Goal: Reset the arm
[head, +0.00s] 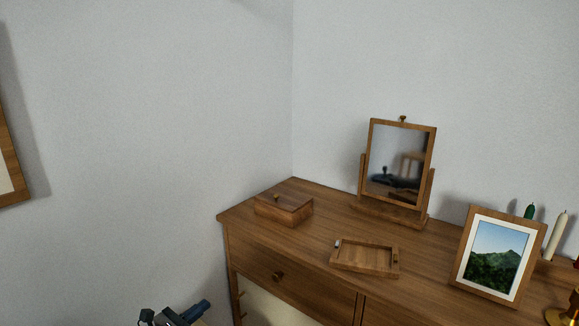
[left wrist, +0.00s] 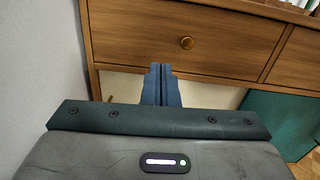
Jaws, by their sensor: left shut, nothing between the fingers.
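My left gripper (head: 196,311) shows at the bottom edge of the head view, low and in front of the dresser's left end. In the left wrist view the blue fingers of the left gripper (left wrist: 160,72) are together, with nothing between them. Their tips appear in front of the lower part of a drawer front (left wrist: 225,35); I cannot tell how far off it is. My right gripper is in neither view.
The wooden dresser (head: 335,221) stands against the wall. On it are a lidded box (head: 284,208), a shallow tray (head: 365,259), a mirror (head: 398,165), a framed picture (head: 492,258) and candles (head: 557,236). A drawer knob (left wrist: 187,43) sticks out above the fingertips.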

